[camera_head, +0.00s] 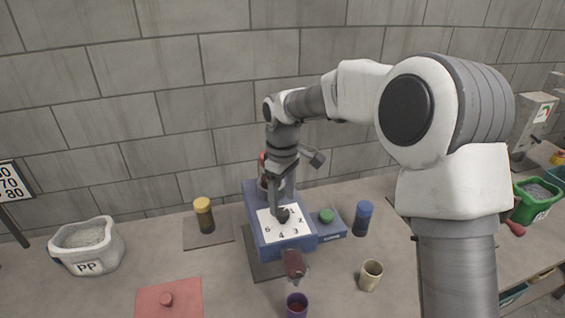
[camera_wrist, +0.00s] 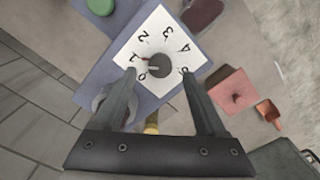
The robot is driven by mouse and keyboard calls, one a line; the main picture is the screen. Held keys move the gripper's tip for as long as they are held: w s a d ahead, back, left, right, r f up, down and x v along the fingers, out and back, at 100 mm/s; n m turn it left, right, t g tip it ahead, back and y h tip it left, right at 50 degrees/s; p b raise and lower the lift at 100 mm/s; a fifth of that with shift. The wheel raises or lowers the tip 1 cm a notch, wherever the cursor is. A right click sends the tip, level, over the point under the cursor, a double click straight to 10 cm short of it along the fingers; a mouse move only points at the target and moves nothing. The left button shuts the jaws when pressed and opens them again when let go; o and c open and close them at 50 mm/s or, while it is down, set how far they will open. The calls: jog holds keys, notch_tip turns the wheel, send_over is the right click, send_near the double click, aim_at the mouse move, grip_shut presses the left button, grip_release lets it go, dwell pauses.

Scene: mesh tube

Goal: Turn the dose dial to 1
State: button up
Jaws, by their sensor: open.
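The dose dial is a dark round knob (camera_wrist: 157,66) on a white plate (camera_wrist: 128,47) numbered 0 to 5, on the blue machine. In the head view the plate (camera_head: 272,237) shows, with the knob (camera_head: 284,216) partly hidden by my gripper. My gripper (camera_head: 281,208) points down over the dial. In the wrist view the open fingers (camera_wrist: 159,74) show either side of the knob's lower part, near the 0 and the 5. I cannot tell whether they touch it. A small pointer mark seems to lie on the knob's left side, towards 1, but it is too small to be sure.
A green button (camera_head: 326,216) is on the machine's right side. A yellow-capped jar (camera_head: 204,216) stands left, a blue-capped one (camera_head: 363,218) right. A beige cup (camera_head: 370,275) and purple cup (camera_head: 297,305) stand in front. A PP tub (camera_head: 87,245) is far left.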

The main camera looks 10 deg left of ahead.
aim_at(283, 211)
notch_tip(283, 211, up, 14)
dwell(0.3)
jog(key=shift+r, duration=0.1)
jog(key=s+d+r+m+t, duration=0.2)
jog(key=s+d+m, duration=0.1)
jog(key=s+d, duration=0.35)
jog(key=s+d+r+m+t, duration=0.1)
jog(key=s+d+r+m, duration=0.2)
jog(key=s+d, duration=0.35)
jog(key=s+d+f+m+t, duration=0.2)
jog(key=s+d+f+m, duration=0.4)
jog(key=s+d, duration=0.5)
jog(key=shift+s+f+m+t, duration=0.2)
jog(key=shift+s+m+t, duration=0.15)
jog(key=shift+m, duration=0.25)
